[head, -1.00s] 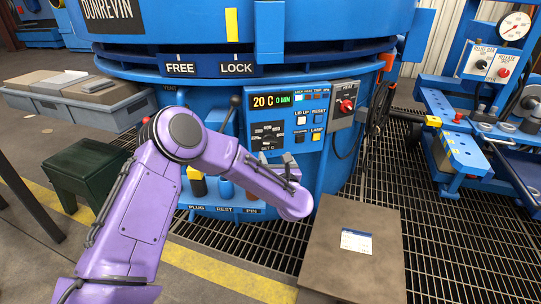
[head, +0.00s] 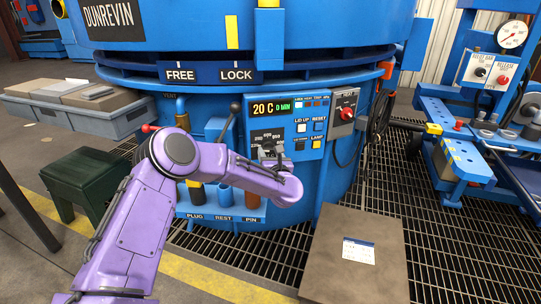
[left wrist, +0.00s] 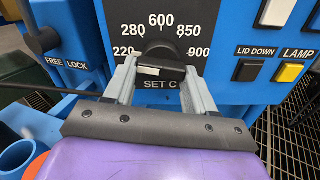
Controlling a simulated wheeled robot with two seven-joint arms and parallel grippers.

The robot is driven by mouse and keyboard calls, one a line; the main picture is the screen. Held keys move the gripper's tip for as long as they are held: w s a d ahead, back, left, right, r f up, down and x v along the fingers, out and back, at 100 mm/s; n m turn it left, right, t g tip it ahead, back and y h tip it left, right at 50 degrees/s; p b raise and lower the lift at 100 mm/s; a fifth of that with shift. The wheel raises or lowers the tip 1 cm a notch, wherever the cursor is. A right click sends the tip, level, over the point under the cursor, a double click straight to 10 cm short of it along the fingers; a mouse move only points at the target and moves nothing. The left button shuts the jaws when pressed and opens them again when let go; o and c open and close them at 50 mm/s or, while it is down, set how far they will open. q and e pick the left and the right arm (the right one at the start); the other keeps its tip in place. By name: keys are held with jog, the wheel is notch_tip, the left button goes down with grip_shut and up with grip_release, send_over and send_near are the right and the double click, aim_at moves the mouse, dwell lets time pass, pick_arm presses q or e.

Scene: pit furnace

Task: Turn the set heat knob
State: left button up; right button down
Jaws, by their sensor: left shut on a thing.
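The set heat knob (left wrist: 172,68) is a black bar knob on a black dial plate marked 220 to 900, with SET C printed below. Its white mark is on the left side, towards the 220 end. In the left wrist view my left gripper (left wrist: 160,73) has one grey finger on each side of the knob and is shut on it. In the head view the left gripper (head: 268,153) is at the lower part of the dial plate (head: 266,136) and hides the knob. The display (head: 271,107) above reads 20 C and 0 MIN. My right gripper is not in view.
Lid and lamp buttons (head: 302,144) sit just right of the dial. A heat switch box (head: 345,113) with a red knob is further right. A lever with a black ball (head: 235,106) stands left of the panel. A brown box top (head: 355,270) is below right.

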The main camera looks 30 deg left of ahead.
pick_arm(q)
jog(key=shift+m, duration=0.3)
jog(key=m+p, duration=0.2)
jog(key=shift+r+m, duration=0.15)
jog(key=shift+m, duration=0.15)
jog(key=m+p, duration=0.2)
jog(key=m, duration=0.2)
jog(key=shift+s+r+m, duration=0.1)
jog(key=shift+m, duration=0.2)
jog(key=m+p, duration=0.2)
jog(key=m, duration=0.1)
jog(key=shift+m, duration=0.3)
jog(key=m+p, duration=0.2)
jog(key=m, duration=0.1)
jog(key=shift+a+r+m, duration=0.1)
jog(key=shift+r+m, duration=0.05)
jog(key=shift+m, duration=0.15)
jog(key=m+p, duration=0.2)
jog(key=m, duration=0.2)
jog(key=shift+m, duration=0.3)
jog(key=shift+m+p, duration=0.55)
jog(key=shift+m, duration=1.45)
